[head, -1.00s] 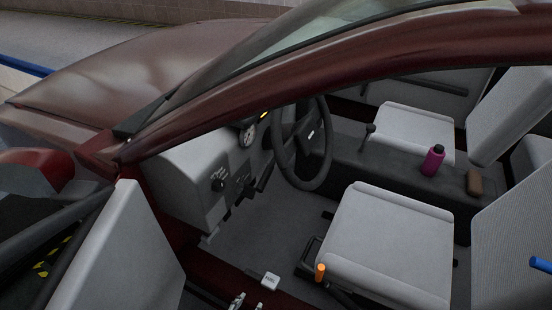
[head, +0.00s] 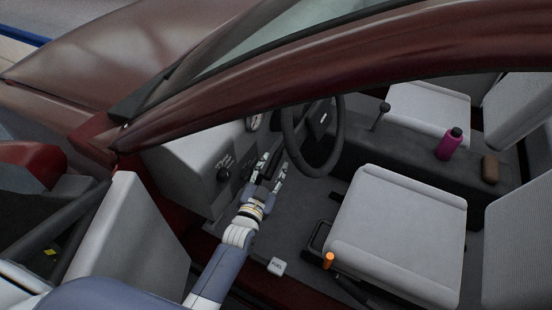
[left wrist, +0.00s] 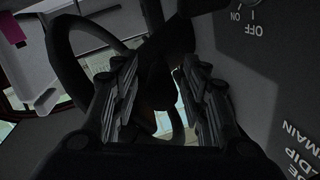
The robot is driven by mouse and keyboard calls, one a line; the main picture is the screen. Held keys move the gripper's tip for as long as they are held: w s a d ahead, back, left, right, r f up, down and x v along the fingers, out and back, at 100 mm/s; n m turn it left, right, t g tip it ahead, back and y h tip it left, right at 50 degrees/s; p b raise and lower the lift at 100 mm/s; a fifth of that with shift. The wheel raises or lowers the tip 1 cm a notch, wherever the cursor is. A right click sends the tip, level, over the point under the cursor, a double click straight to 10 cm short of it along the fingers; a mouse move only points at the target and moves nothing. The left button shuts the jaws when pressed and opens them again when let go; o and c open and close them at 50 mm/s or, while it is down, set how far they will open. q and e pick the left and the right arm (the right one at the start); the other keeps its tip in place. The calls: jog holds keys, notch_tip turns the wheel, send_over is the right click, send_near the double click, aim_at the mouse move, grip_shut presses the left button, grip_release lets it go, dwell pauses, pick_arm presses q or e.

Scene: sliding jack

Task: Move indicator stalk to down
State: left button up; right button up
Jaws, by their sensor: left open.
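The steering wheel (head: 314,140) stands in front of the driver's seat and also shows in the left wrist view (left wrist: 62,45). My left gripper (head: 273,160) is beside the wheel's left side, close to the dashboard, with its two fingers apart. In the left wrist view the open fingers (left wrist: 157,65) point towards a dark bar-like shape behind the wheel. It may be the indicator stalk or its column; I cannot tell whether a finger touches it. In the head view the stalk is not clearly visible around my gripper. My right gripper is not in view.
The grey dashboard (head: 185,172) has a black knob (head: 223,174); ON, OFF, MAIN and DIP labels show in the wrist view. The driver's seat (head: 400,225) and an orange-tipped lever (head: 329,260) are to the right. A purple bottle (head: 450,144) stands on the console. The red roof frame crosses above.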

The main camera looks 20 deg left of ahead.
aim_at(276, 160)
pick_arm(q)
jog(key=shift+w, duration=1.9)
grip_shut()
